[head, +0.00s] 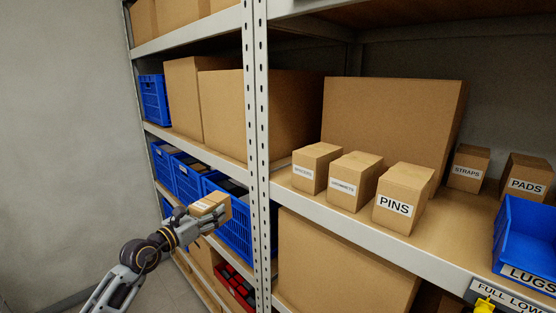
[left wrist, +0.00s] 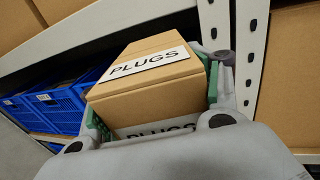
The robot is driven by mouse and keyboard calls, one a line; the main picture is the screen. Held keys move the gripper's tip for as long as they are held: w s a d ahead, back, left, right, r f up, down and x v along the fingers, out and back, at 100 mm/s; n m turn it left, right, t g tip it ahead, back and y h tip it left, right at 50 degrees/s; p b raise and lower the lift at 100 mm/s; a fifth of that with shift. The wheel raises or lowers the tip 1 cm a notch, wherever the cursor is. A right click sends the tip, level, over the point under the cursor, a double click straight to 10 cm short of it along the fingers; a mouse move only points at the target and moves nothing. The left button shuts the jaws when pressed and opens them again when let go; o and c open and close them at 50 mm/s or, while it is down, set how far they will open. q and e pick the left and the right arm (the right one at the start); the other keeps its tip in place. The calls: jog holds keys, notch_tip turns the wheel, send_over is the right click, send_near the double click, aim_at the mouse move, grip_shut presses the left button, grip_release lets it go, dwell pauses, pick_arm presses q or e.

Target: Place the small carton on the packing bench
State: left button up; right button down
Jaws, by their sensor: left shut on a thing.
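A small brown carton (head: 210,205) is between the fingers of my left gripper (head: 199,218), in the lower left of the head view. In the left wrist view the carton (left wrist: 150,75) fills the space between the green finger pads, and its white labels read PLUGS. My left gripper is shut on it and holds it in front of the shelf rack, near the upright post. My right gripper is not in view. No packing bench shows in either view.
The shelf rack's post (head: 258,150) stands just right of the held carton. Small cartons, including PINS (head: 402,197), stand on the right shelf. A blue LUGS bin (head: 525,235) is at far right. Blue crates (head: 187,178) sit behind my gripper. Floor at lower left is clear.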

pick_arm(q)
jog(key=s+a+f+n+y, duration=0.1)
jog(key=s+f, duration=0.2)
jog(key=f, duration=0.4)
jog(key=s+a+f+t+y, duration=0.1)
jog(key=s+a+f, duration=0.1)
jog(key=f, duration=0.5)
jog(key=shift+s+n, duration=0.4)
jog(key=shift+s, duration=0.35)
jog(key=s+a+f+y, duration=0.1)
jog(key=s+f, duration=0.2)
jog(key=s+a+f+n, duration=0.1)
jog(key=s+f, duration=0.3)
jog(key=s+a+f+t+y, duration=0.1)
jog(key=s+f, duration=0.2)
jog(key=f, duration=0.1)
jog(key=shift+s+a+f+y, duration=0.15)
jog(key=shift+s+a+y, duration=0.05)
jog(key=shift+y, duration=0.1)
jog(key=shift+s+f+n+y, duration=0.35)
jog(key=shift+s+f, duration=0.25)
jog(key=shift+s, duration=0.2)
jog(key=shift+d+n+y, duration=0.25)
jog(key=shift+d, duration=0.1)
jog(key=shift+w+d+r+n+t+y, duration=0.15)
jog(key=shift+d+n+y, duration=0.4)
jog(key=shift+d+y, duration=0.45)
jog(key=shift+s+d+r+n+t+y, duration=0.15)
jog(key=shift+d+n+y, duration=0.5)
jog(key=shift+d, duration=0.6)
